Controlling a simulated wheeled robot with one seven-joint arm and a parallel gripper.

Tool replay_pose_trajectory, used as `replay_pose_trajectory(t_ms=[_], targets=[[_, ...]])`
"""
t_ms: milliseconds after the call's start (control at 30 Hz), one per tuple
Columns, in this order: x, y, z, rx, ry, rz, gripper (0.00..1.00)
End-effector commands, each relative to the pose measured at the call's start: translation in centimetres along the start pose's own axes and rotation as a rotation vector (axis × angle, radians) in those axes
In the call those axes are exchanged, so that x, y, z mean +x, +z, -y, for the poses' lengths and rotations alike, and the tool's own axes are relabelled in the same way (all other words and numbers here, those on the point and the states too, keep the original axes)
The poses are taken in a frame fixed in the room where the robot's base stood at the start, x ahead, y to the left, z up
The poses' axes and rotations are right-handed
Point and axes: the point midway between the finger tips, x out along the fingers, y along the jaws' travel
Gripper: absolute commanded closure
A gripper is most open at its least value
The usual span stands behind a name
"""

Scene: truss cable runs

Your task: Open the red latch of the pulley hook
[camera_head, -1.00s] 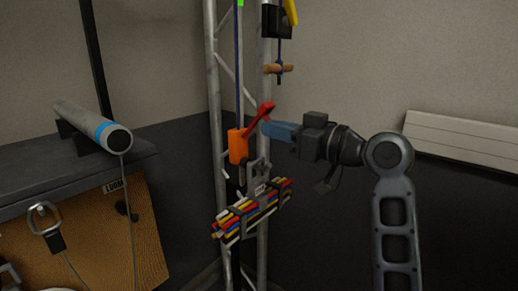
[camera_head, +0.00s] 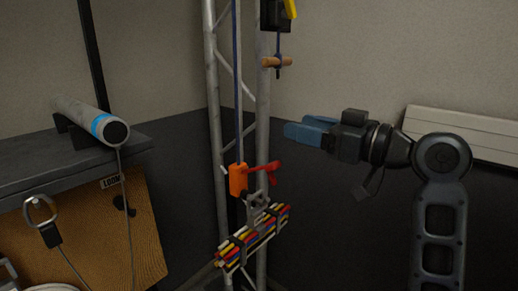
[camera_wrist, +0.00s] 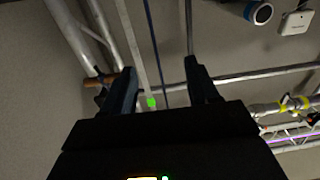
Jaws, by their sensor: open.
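The orange pulley hook block (camera_head: 238,180) hangs on a blue rope (camera_head: 238,90) beside the metal truss. Its red latch (camera_head: 265,168) sticks out to the right, about level, with its end bent down. Below the block, a grey hook (camera_head: 257,199) carries a bundle of coloured cables (camera_head: 252,238). My gripper (camera_head: 300,131) is up and to the right of the latch, apart from it, with blue fingers open and empty. In the wrist view my gripper (camera_wrist: 165,85) shows its fingers apart, pointing up toward the ceiling; the latch is not seen there.
The truss (camera_head: 213,110) stands just behind the hook. A wooden peg (camera_head: 276,62) with rope is on the truss above. A workbench (camera_head: 75,165) on the left bears a grey cylinder (camera_head: 90,122). A white wall panel (camera_head: 465,135) is at right.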

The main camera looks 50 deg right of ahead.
Motion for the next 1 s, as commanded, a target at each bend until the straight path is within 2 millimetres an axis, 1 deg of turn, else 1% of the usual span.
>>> replay_pose_trajectory(t_ms=[33, 133, 400, 467, 567, 667, 767, 800, 900, 967, 1000], targets=[[-0.6, 0.1, 0.0, -0.001, 0.001, 0.000, 0.40], [-1.1, 0.1, 0.2, 0.000, -0.005, 0.001, 0.40], [-1.2, 0.1, 0.3, 0.002, -0.009, 0.003, 0.40], [-1.2, 0.1, 0.3, 0.001, -0.008, 0.003, 0.45], [-1.0, 0.6, -0.7, -0.013, 0.026, -0.008, 0.55], [-0.6, 1.9, -3.5, -0.069, 0.132, -0.033, 0.64], [-0.5, 4.1, -7.8, -0.189, 0.309, -0.054, 0.74], [-0.7, 5.1, -9.7, -0.255, 0.390, -0.054, 0.78], [-1.6, 7.6, -13.8, -0.445, 0.587, -0.029, 0.87], [-2.4, 9.0, -15.8, -0.575, 0.696, -0.002, 0.93], [-3.0, 9.9, -16.9, -0.667, 0.763, 0.021, 0.97]])
